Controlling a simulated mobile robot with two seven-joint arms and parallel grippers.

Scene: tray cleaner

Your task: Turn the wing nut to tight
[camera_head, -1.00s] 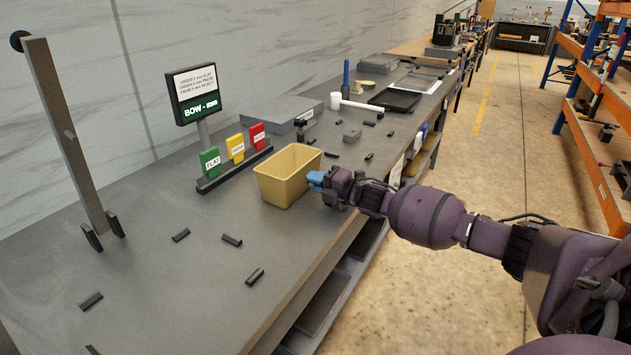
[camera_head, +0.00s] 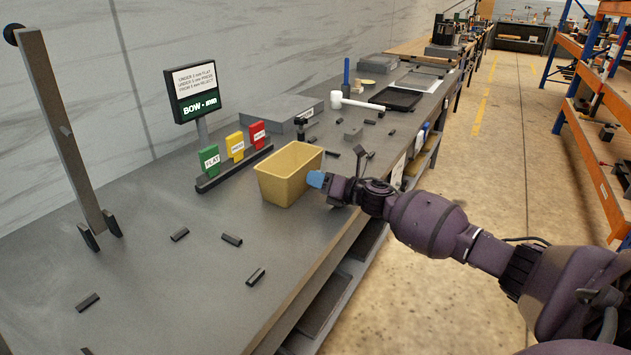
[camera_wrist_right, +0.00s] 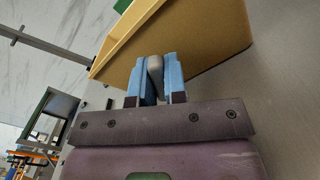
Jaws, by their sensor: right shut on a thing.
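My right gripper (camera_head: 316,179) has blue fingers and is at the right side of a yellow bin (camera_head: 275,187) on the grey bench. In the right wrist view the fingers (camera_wrist_right: 157,80) are shut on a small light grey piece (camera_wrist_right: 155,68), close to the wall of the yellow bin (camera_wrist_right: 190,38). Most of this piece is hidden between the fingers, so I cannot tell its full shape or whether it is the wing nut. No wing nut can be made out clearly elsewhere. My left gripper is not in view.
A sign (camera_head: 194,92) and a rack of green, yellow and red blocks (camera_head: 237,146) stand behind the bin. Several small black pieces lie about the bench. A tall upright bar (camera_head: 62,130) stands at the left.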

